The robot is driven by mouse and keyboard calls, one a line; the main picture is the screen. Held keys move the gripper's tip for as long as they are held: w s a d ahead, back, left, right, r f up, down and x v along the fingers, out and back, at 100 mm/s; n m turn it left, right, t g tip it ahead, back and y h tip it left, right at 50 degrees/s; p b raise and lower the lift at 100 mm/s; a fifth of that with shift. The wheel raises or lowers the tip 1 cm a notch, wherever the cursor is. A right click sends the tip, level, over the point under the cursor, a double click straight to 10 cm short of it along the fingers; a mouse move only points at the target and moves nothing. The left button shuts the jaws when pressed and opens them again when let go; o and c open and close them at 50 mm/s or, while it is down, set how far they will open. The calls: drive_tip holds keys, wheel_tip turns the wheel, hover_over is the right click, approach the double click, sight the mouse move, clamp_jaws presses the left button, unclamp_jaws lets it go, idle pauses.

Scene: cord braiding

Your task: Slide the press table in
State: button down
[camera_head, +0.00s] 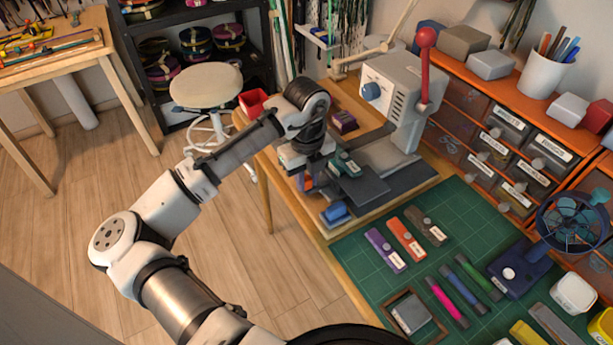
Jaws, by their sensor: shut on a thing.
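The press (395,95) stands on the wooden bench, a light grey body with a red-knobbed lever and a blue dial. Its press table (366,190) is a dark grey plate, out to the left of the press's base. A small green piece (346,163) with a light label lies at the plate's far left. My gripper (306,180) is pointed down at the left end of the press table. It is shut on a small part there that looks like the table's handle, with orange and blue showing. My wrist hides most of this grip.
A blue block (336,213) sits close to my gripper at the bench's front edge. A green mat (345,255) holds labelled bars, pens and a small tray (428,325). Orange drawers (470,105) stand behind. A stool (206,86) and open floor are at left.

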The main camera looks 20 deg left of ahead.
drive_tip(key=w+d, duration=0.2)
drive_tip(key=w, duration=0.1)
drive_tip(key=w+d+p, duration=0.1)
drive_tip(key=w+d, duration=0.2)
drive_tip(key=w, duration=0.1)
drive_tip(key=w+d+p, duration=0.1)
drive_tip(key=w+d, duration=0.2)
drive_tip(key=shift+w+r, duration=0.1)
drive_tip(key=shift+w, duration=0.1)
drive_tip(key=c, duration=1.3)
unclamp_jaws()
